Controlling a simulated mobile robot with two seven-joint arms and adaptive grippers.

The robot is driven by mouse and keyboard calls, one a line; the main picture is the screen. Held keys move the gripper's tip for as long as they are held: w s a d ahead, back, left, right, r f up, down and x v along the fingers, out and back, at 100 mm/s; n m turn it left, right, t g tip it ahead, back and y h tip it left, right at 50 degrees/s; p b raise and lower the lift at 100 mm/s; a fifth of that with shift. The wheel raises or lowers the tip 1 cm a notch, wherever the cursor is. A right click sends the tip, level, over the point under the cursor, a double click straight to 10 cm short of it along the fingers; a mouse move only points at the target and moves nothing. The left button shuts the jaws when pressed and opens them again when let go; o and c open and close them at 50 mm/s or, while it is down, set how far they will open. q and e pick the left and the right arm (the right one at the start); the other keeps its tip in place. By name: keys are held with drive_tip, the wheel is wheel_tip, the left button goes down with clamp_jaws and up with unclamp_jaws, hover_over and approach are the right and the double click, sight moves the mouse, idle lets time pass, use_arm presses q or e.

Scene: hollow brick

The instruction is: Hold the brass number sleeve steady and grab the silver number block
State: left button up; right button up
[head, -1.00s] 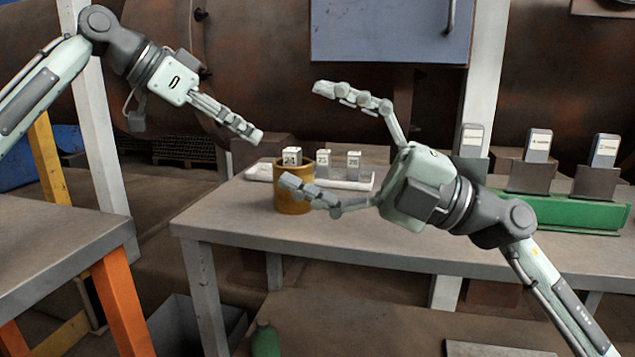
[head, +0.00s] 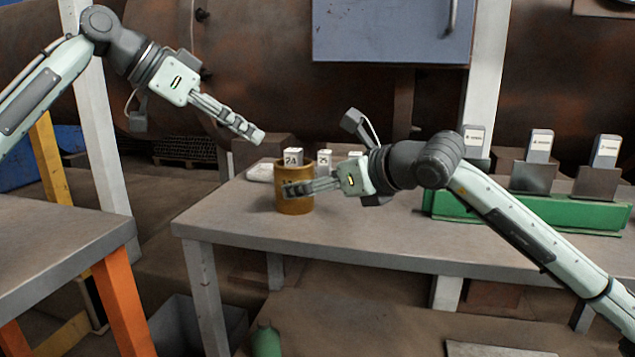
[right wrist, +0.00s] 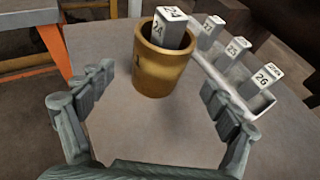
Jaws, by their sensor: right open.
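The brass number sleeve (head: 293,203) stands upright near the left end of the table. The silver number block (head: 293,157), marked 24, stands inside it with its top above the rim. The right wrist view shows the sleeve (right wrist: 160,72) and the block (right wrist: 172,28) too. My right gripper (right wrist: 158,82) is open, its fingers spread left and right with the sleeve ahead between them. In the head view its fingers overlap the sleeve's front; contact is unclear. My left gripper (head: 258,136) hangs in the air above and left of the sleeve, seen edge-on and holding nothing visible.
Behind the sleeve, more number blocks (right wrist: 236,47) stand in a row on a white tray (right wrist: 222,82). A green rack (head: 560,212) with several upright pieces stands at the table's right. The front of the grey table (head: 350,240) is clear.

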drive_tip(key=x, duration=0.7)
drive_tip(key=shift+a, duration=0.15)
drive_tip(key=c, duration=1.7)
use_arm(q)
drive_tip(key=shift+c, duration=0.4)
